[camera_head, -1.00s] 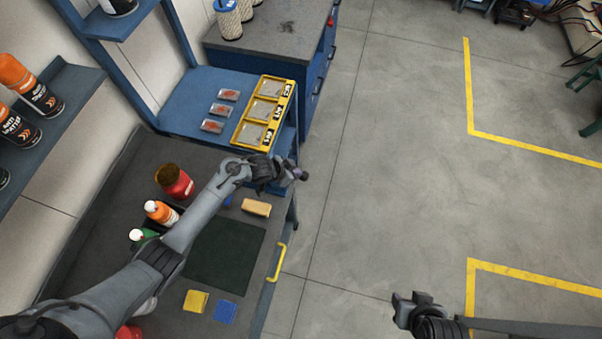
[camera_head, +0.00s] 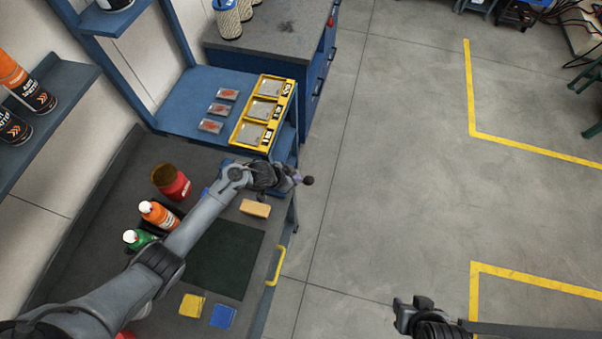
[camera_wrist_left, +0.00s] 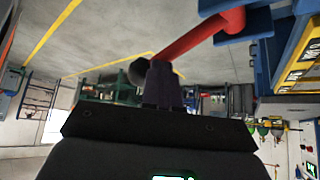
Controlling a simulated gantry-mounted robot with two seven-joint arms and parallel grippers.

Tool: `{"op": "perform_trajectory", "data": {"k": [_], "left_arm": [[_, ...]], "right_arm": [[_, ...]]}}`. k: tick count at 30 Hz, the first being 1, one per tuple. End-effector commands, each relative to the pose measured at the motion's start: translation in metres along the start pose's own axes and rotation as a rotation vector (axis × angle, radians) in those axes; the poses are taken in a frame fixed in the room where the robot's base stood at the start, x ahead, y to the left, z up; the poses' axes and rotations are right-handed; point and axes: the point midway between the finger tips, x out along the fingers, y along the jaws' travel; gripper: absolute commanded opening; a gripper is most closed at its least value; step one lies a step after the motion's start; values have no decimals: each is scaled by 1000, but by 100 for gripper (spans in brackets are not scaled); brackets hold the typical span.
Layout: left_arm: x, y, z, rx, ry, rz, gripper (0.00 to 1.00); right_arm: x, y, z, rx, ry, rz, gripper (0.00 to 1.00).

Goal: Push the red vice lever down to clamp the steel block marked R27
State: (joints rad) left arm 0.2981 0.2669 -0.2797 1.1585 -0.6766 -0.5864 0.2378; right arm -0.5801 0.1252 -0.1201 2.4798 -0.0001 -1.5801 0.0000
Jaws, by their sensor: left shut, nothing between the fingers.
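My left gripper (camera_head: 292,179) is at the far right edge of the dark bench, shut and empty. In the left wrist view its closed fingers (camera_wrist_left: 163,86) are in front of the red lever (camera_wrist_left: 205,36), close to its dark ball knob (camera_wrist_left: 138,72). I cannot tell whether they touch. The knob also shows just beyond the gripper in the head view (camera_head: 308,181). A blue part (camera_wrist_left: 262,20), likely the vice, is at the lever's other end. My arm hides most of it in the head view. The R27 block cannot be made out. My right gripper (camera_head: 408,308) hangs over the floor, its jaws unclear.
A tan block (camera_head: 255,208), a yellow pad (camera_head: 192,305) and a blue pad (camera_head: 223,315) lie on the bench. Bottles (camera_head: 158,214) and a red can (camera_head: 176,184) stand left of my arm. A yellow tray (camera_head: 240,132) sits behind.

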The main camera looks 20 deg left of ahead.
Motion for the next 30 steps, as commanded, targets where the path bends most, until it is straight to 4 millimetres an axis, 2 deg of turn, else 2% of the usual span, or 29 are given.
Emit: {"op": "perform_trajectory", "data": {"k": [5,9,12,23,30], "left_arm": [[-9,0,2,0,-1,0,0],[-24,0,10,0,-2,0,0],[-28,0,16,0,-1,1,0],[-28,0,17,0,1,0,0],[-48,0,17,2,3,-1,0]], "right_arm": [[-10,0,-3,0,-1,0,43],[-28,1,-9,1,0,-1,43],[-34,1,-11,3,2,-2,43],[-30,-1,-10,8,1,-7,43],[-32,-1,-10,8,1,-6,43]]}}
